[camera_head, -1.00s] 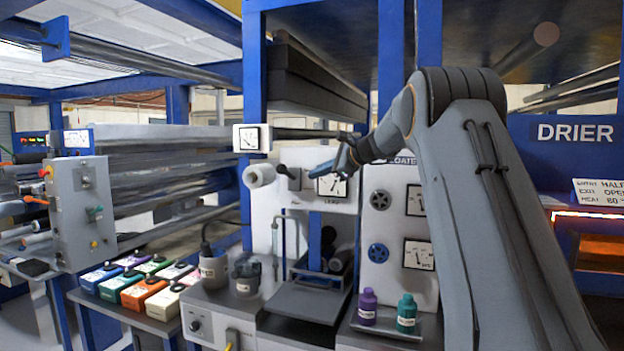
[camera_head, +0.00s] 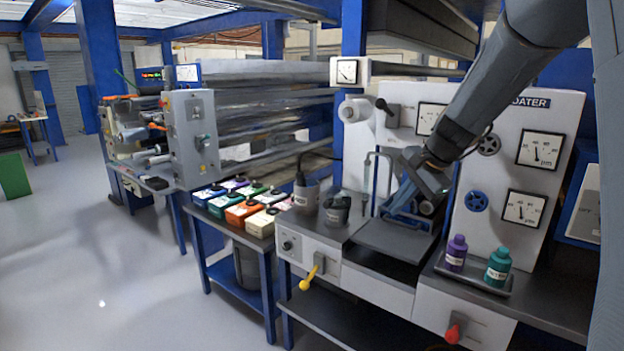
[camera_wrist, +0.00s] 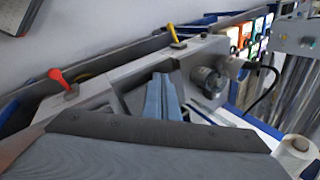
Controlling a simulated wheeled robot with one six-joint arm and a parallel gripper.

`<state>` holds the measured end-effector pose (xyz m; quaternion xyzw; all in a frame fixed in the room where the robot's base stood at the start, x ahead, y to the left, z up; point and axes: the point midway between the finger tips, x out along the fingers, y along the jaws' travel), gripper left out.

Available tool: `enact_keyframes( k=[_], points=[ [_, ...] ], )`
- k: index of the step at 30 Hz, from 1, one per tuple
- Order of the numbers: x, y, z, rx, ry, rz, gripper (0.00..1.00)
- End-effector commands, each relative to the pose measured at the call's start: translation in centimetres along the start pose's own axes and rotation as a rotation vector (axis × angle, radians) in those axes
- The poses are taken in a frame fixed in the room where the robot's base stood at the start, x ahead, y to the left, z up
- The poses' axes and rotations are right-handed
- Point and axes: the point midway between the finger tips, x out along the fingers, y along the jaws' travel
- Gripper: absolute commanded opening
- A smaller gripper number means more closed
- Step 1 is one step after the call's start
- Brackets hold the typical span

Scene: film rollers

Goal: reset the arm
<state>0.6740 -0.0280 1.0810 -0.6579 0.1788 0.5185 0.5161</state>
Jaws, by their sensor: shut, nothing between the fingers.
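My arm comes in from the upper right in the head view. My gripper (camera_head: 392,208) points down and to the left, over the dark tray plate (camera_head: 388,241) of the coater bench. In the wrist view my gripper (camera_wrist: 163,88) shows as two blue-grey fingers pressed together, with nothing between them. I cannot tell whether the fingertips touch anything below.
A purple bottle (camera_head: 456,253) and a teal bottle (camera_head: 497,266) stand right of the plate. A dark cup (camera_head: 337,210) stands left. Several coloured boxes (camera_head: 243,213) sit on a side table. A yellow lever (camera_head: 308,279) and red lever (camera_head: 453,333) project in front. Open floor lies left.

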Motion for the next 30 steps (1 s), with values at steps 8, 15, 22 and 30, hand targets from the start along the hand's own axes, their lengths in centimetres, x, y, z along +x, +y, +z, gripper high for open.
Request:
enact_keyframes(
  k=[8,15,22,30],
  points=[
    [1.2,16.3,10.4,-0.576,-0.037,0.298,0.0],
    [0.4,26.4,15.6,-0.969,-0.117,0.437,0.0],
    [0.0,28.9,16.7,-1.072,-0.144,0.466,0.0],
    [0.0,28.8,16.7,-1.067,-0.143,0.465,0.0]
  ],
)
